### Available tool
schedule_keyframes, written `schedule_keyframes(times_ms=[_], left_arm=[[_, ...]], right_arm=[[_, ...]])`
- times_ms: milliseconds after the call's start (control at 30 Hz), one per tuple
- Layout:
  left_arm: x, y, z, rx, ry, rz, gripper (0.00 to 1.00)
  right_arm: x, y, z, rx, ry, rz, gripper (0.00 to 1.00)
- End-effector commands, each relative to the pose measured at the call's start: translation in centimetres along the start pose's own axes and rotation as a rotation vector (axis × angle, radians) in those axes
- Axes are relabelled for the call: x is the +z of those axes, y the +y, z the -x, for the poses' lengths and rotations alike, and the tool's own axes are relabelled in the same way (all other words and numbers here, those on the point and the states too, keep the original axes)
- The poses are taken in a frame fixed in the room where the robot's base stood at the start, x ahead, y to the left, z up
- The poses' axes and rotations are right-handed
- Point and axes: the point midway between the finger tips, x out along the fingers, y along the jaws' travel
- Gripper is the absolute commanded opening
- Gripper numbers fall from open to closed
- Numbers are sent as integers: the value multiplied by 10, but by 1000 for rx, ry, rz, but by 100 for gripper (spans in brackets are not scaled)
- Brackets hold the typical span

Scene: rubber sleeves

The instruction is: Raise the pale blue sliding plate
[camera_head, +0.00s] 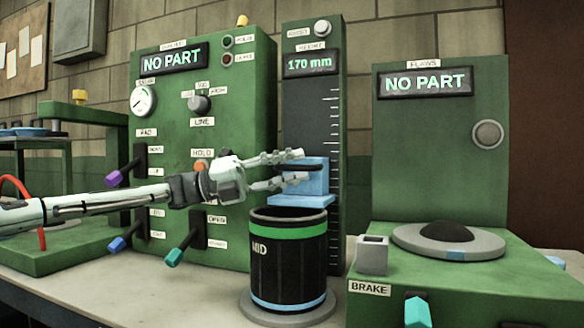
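The pale blue sliding plate (301,201) sits low on the green scale column (314,110), just above the rim of the black "MID" sleeve (289,262). A blue block (315,183) stands on the plate, with a dark slot or bar across its upper part. The column's display reads 170 mm. My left gripper (304,165) reaches in from the left at the block's height. Its two fingers are apart, one above the other, in front of the block; whether they touch it I cannot tell. My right gripper is out of view.
The sleeve stands on a round grey base (256,314). A green panel (254,113) with levers and a knob stands behind my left arm. At right is a green "FLAWS" station (440,160) with a grey disc (410,241) and a teal brake lever (418,312).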

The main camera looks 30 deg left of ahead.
Motion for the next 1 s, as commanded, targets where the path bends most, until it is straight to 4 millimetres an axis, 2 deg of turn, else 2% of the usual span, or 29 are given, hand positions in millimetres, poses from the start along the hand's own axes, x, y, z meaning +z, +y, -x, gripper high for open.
schedule_keyframes(times_ms=[233,500,1000], left_arm=[[0,0,-1,0,0,0,32],[0,0,-1,0,0,0,0],[3,-4,-2,1,0,-3,0]], right_arm=[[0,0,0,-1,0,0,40],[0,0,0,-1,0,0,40],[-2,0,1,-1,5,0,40]])
